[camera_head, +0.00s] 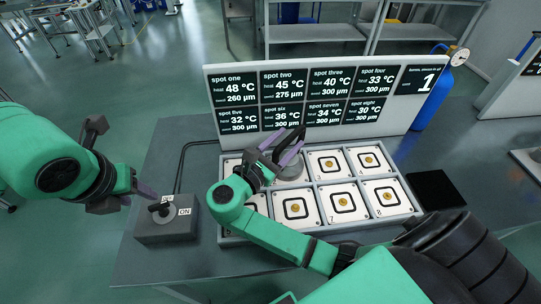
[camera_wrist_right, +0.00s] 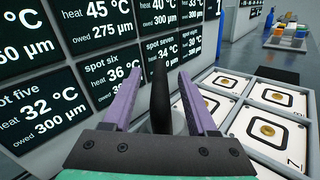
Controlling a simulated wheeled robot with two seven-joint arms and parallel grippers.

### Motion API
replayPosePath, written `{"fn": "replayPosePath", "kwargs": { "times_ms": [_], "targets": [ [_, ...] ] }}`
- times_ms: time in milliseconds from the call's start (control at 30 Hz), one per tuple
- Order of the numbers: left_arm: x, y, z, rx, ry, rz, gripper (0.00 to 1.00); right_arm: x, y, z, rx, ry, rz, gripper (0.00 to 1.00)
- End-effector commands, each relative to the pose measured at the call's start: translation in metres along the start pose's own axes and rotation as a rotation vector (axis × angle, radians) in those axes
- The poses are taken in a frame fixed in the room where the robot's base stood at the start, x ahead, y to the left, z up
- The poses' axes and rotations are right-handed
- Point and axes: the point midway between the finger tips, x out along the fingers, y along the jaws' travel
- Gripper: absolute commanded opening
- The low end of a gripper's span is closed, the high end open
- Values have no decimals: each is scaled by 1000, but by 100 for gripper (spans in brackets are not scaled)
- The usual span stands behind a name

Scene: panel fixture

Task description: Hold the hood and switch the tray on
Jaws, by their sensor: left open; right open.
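The tray (camera_head: 325,230) is a light grey frame on the table, holding white square cells with black rings and gold centres. The hood (camera_head: 290,170), a grey round cover, sits over a back-row cell; its upright black handle (camera_wrist_right: 160,98) shows in the right wrist view. My right gripper (camera_head: 290,147) is open, its purple fingers on either side of the handle with gaps visible. The switch box (camera_head: 167,222) is dark grey with a black lever and an ON label (camera_head: 184,211). My left gripper (camera_head: 150,192) is open beside the lever; whether it touches is unclear. My right arm hides some front-left cells.
A display panel (camera_head: 315,98) with heat and owed figures stands behind the tray. A blue cylinder (camera_head: 433,95) with a gauge is behind its right end. A black square pad (camera_head: 436,188) lies right of the tray. A cable (camera_head: 180,165) runs from the switch box.

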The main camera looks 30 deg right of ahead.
Motion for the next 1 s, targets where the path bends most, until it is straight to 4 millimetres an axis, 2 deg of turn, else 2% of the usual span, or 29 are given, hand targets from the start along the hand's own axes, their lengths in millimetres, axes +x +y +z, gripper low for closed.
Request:
{"fn": "replayPosePath", "kwargs": {
  "times_ms": [100,367,500,533,1000],
  "targets": [
    [0,0,0,0,0,0,50,12,0,0,1,-1,0,58],
    [0,0,0,0,0,0,50,14,0,0,2,0,1,58],
    [0,0,0,0,0,0,50,13,0,0,2,0,0,5],
    [0,0,0,0,0,0,50,13,0,0,2,0,0,0],
    [0,0,0,0,0,0,50,13,0,0,2,0,0,0]
  ]
}}
